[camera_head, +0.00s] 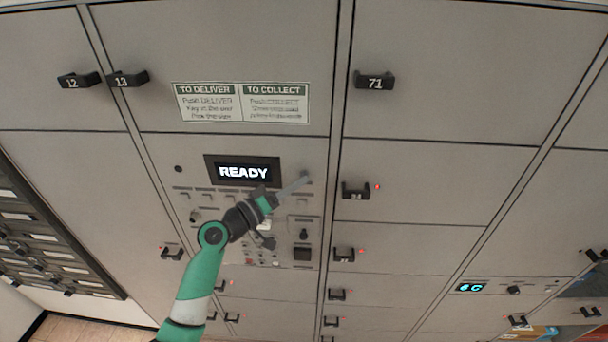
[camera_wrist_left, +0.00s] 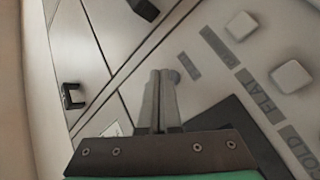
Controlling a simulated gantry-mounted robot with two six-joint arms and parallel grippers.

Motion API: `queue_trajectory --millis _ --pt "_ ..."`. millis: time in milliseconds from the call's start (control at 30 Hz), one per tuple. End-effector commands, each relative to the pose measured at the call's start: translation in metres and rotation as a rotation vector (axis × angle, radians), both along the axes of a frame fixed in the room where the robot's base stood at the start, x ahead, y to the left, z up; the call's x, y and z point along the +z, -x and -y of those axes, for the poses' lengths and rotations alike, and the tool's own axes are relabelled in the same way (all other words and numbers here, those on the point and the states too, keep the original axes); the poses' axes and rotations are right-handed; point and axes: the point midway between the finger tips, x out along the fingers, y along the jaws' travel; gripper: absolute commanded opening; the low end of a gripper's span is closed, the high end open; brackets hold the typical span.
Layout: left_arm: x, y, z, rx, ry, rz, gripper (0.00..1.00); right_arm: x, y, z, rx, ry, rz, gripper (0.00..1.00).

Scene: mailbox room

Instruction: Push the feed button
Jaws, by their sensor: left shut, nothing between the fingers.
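The control panel (camera_head: 255,225) holds a dark display (camera_head: 243,171) reading READY and rows of small controls below it. My left gripper (camera_head: 304,180) is shut and empty, its fingertips at the panel's upper right, right of the display. In the left wrist view, the shut fingers (camera_wrist_left: 160,78) end beside a small grey rounded piece (camera_wrist_left: 173,76), partly hidden by them; I cannot tell whether they touch it. A dark label (camera_wrist_left: 189,66) sits just right of it. White square buttons (camera_wrist_left: 241,26) (camera_wrist_left: 292,75) stand further right. No legible label reads FEED. My right gripper is not in view.
Grey locker doors with black handles surround the panel, including handle 71 (camera_head: 374,81). An instruction sign (camera_head: 240,103) is above the display. A dark mailbox bank (camera_head: 50,235) stands at the left. A small blue-lit display (camera_head: 471,287) is at the lower right.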

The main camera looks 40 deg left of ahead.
Motion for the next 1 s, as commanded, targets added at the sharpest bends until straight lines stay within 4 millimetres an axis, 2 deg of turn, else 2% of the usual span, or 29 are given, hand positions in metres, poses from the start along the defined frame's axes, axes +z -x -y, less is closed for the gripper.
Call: queue_trajectory --millis 67,467,733,1000 --pt "0.002 0.004 0.003 -0.001 0.000 -0.001 0.00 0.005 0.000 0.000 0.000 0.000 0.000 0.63" --pt "0.001 0.007 0.006 -0.001 0.001 -0.001 0.00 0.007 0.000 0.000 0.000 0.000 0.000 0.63" --pt "0.003 0.026 0.022 -0.002 0.002 -0.002 0.00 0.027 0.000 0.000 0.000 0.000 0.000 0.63" --pt "0.001 0.043 0.035 -0.001 0.001 -0.001 0.00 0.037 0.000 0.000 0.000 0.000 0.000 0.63"
